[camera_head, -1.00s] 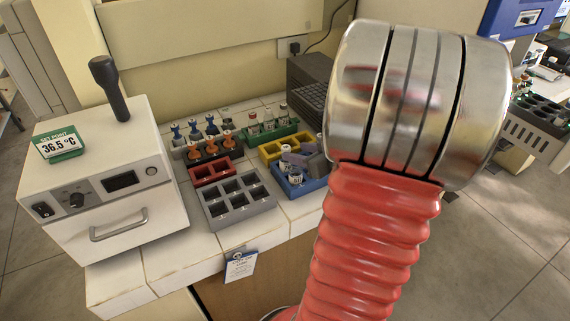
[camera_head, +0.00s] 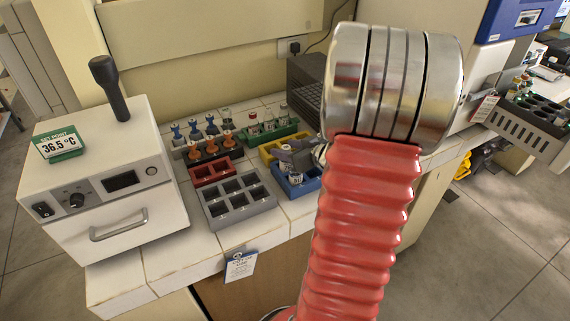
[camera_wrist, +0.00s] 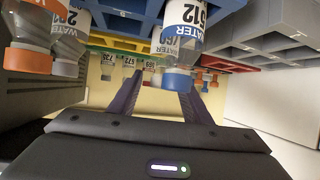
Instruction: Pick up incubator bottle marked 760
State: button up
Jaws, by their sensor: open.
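The wrist view looks upside down. The two dark fingers are apart, one to each side of the cap, and hold nothing. In the head view my gripper (camera_head: 299,154) is small, over the blue rack (camera_head: 300,188), and hides most of what stands there.
A yellow rack (camera_head: 270,149), green rack (camera_head: 281,135), red rack (camera_head: 214,172) and empty grey rack (camera_head: 239,203) crowd around. A white incubator (camera_head: 110,180) stands at the left.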

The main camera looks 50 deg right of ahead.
jog(key=shift+w+f, duration=0.15)
jog(key=shift+w, duration=0.2)
dwell(0.3)
grip_shut()
dwell(0.4)
